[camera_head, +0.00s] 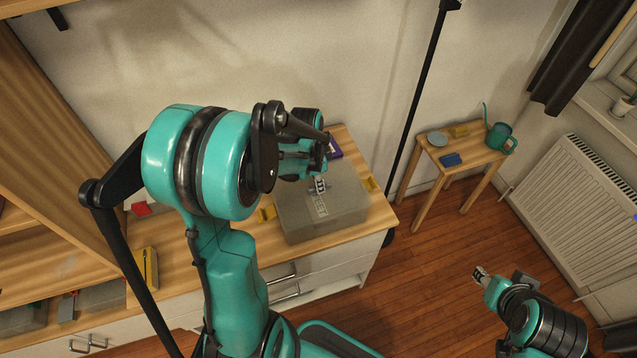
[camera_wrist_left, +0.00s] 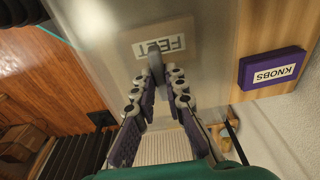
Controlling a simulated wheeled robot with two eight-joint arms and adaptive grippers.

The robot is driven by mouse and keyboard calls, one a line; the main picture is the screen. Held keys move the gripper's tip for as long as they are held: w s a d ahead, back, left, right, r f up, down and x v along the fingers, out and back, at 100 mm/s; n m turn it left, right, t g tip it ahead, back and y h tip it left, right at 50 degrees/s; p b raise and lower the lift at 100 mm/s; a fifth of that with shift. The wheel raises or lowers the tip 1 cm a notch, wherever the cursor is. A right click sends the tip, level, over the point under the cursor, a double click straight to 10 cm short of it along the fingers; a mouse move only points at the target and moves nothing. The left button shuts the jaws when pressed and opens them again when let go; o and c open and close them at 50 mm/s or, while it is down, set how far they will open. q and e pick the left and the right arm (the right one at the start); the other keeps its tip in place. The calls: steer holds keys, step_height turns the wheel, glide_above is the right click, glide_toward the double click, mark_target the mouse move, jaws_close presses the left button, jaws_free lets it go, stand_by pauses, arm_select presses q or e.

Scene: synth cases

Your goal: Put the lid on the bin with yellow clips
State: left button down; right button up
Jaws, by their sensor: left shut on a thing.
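The bin with yellow clips (camera_head: 300,228) is a grey box on the wooden counter. One yellow clip (camera_head: 265,214) shows at its left side and another (camera_head: 370,184) at its right. The translucent grey lid (camera_head: 345,196) lies over the bin's top; whether it is fully seated, I cannot tell. A label reading FEET shows at the lid in the wrist view (camera_wrist_left: 164,46). My left gripper (camera_head: 318,181) is above the lid, shut on its small grey handle (camera_wrist_left: 155,64). My right gripper (camera_head: 481,274) is low over the floor at the right, its jaw opening unclear.
A purple box labelled KNOBS (camera_wrist_left: 272,68) lies beside the bin, partly hidden behind my left gripper in the head view. A red item (camera_head: 140,208) is farther left on the counter. A small table (camera_head: 463,174) with a teal watering can (camera_head: 499,138) stands right.

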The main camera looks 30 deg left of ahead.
mark_target(314, 188)
arm_select(q)
steer(key=shift+f, duration=0.2)
steer(key=c, duration=1.5)
jaws_free()
steer(key=r, duration=0.8)
steer(key=s+a+r, duration=0.1)
steer(key=r, duration=0.3)
steer(key=shift+s, duration=0.1)
steer(key=shift+d, duration=0.1)
